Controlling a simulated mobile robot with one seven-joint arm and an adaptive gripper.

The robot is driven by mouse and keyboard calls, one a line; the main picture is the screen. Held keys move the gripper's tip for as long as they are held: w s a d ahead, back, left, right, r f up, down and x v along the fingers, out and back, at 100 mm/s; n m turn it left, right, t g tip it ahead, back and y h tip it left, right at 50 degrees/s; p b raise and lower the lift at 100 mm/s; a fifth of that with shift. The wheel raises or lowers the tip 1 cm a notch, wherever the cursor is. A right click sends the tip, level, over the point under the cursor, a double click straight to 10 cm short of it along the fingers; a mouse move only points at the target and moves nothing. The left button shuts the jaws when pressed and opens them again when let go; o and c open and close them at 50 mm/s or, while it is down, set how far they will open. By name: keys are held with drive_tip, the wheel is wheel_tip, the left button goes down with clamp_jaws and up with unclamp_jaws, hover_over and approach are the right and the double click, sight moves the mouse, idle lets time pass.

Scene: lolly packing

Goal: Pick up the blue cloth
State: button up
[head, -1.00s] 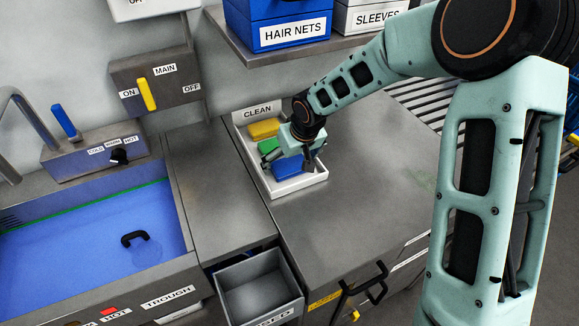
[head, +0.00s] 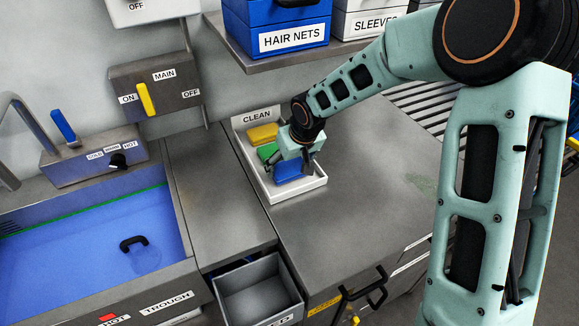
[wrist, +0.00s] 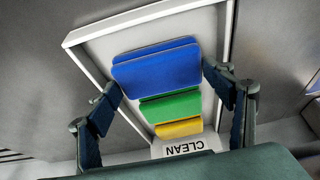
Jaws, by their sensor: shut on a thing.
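The blue cloth (wrist: 158,72) is a folded pad in the white tray marked CLEAN (head: 262,190), at its near end. It shows in two layers in the wrist view. In the head view the cloth (head: 291,172) is partly hidden by my gripper (head: 289,166), which is down over it. My gripper (wrist: 160,82) is shut on the blue cloth, one finger at each side edge. A green cloth (wrist: 170,106) and a yellow cloth (wrist: 179,128) lie beyond it in the tray.
A blue HAIR NETS box (head: 285,35) and a white SLEEVES box (head: 365,22) stand on a shelf above. A water trough (head: 80,235) is at the left. An open grey bin (head: 258,290) is below the counter.

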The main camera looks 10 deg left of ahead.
wheel_tip(320, 180, up, 3)
drive_tip(key=shift+f, duration=0.15)
drive_tip(key=s+d+r+p, duration=0.3)
drive_tip(key=s+d+r, duration=0.3)
drive_tip(key=s+r, duration=0.3)
drive_tip(key=shift+s+d+r, duration=0.3)
drive_tip(key=shift+s+d, duration=0.05)
drive_tip(key=shift+s, duration=1.3)
